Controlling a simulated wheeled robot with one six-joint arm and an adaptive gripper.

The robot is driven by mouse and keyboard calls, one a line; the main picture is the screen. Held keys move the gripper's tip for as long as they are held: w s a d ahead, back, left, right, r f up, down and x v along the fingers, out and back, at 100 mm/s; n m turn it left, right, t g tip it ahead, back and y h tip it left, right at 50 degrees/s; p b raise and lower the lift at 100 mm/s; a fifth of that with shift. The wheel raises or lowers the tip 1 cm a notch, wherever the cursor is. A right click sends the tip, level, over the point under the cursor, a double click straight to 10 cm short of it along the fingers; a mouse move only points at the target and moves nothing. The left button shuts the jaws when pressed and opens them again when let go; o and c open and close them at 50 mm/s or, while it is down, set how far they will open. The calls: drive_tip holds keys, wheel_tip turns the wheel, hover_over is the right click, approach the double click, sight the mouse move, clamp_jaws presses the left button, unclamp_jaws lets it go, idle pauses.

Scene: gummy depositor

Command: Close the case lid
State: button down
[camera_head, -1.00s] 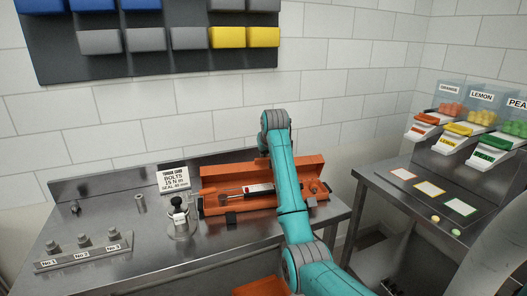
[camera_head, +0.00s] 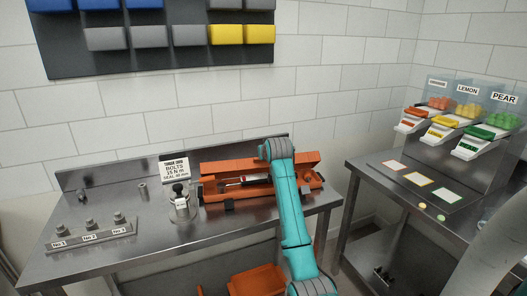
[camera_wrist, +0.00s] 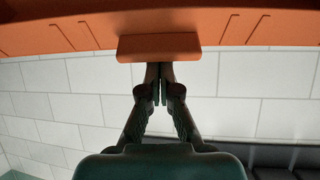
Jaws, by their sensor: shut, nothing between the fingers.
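The orange case (camera_head: 255,200) lies on the steel bench, with a red-and-white-marked tool (camera_head: 245,181) inside. Its lid (camera_head: 225,167) stands raised along the back. In the wrist view the orange lid (camera_wrist: 50,33) spans the top, and a tab (camera_wrist: 158,46) sticks out from its middle edge. My gripper (camera_wrist: 160,69) is shut and empty, its fingertips right at the tab's lower edge in that view. I cannot tell whether they touch it. In the head view my arm's end is over the case's right half and hides the fingers.
A torque card sign (camera_head: 174,170) and a metal fixture with a black knob (camera_head: 181,203) stand left of the case. A bolt rack (camera_head: 91,234) is at the bench's front left. An orange bin (camera_head: 258,281) sits below the bench. A candy dispenser table is at right.

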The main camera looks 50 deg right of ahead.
drive_tip(key=shift+s+a+f+t+h, duration=0.45)
drive_tip(key=shift+s+a+f, duration=0.55)
drive_tip(key=shift+f, duration=0.7)
drive_tip(key=shift+s+a+f+t+h, duration=0.4)
drive_tip(key=shift+s+a+f, duration=0.55)
drive_tip(key=shift+f, duration=0.75)
drive_tip(key=shift+s+a+f+t+h, duration=0.45)
drive_tip(key=shift+s+a+f, duration=0.55)
drive_tip(key=shift+f, duration=0.7)
drive_tip(key=shift+s+d, duration=0.1)
drive_tip(key=shift+d, duration=0.05)
